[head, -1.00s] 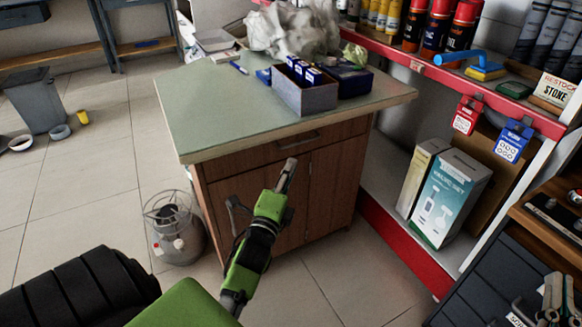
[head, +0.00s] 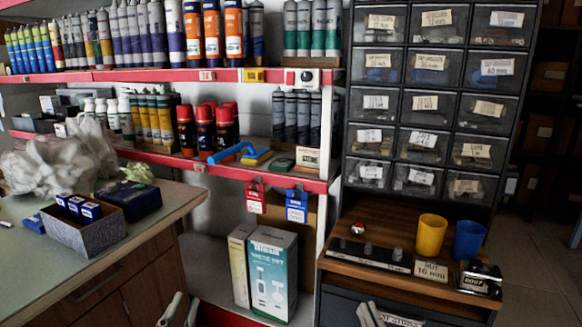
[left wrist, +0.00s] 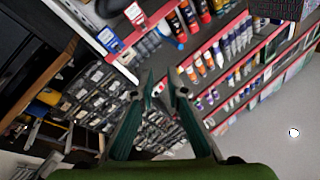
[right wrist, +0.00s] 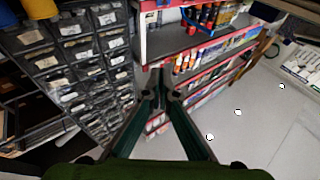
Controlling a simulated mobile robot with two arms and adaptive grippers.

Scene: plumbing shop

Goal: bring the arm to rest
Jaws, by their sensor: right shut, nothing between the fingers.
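My left gripper (head: 180,308) shows at the bottom edge of the head view, in front of the workbench. Its two fingers stand apart in the left wrist view (left wrist: 161,80), with nothing between them. My right gripper (head: 370,313) shows at the bottom edge, further right, below the wooden cabinet top. Its fingertips meet in the right wrist view (right wrist: 160,78), and it holds nothing. Most of both arms is out of the head view.
The green-topped workbench (head: 125,235) with a box of blue items (head: 92,232) is at left. Red-edged shelves (head: 240,172) hold tubes and cans. A wooden-topped cabinet (head: 345,240) carries a yellow cup (head: 431,235) and a blue cup (head: 468,240). Labelled drawers (head: 425,105) stand behind.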

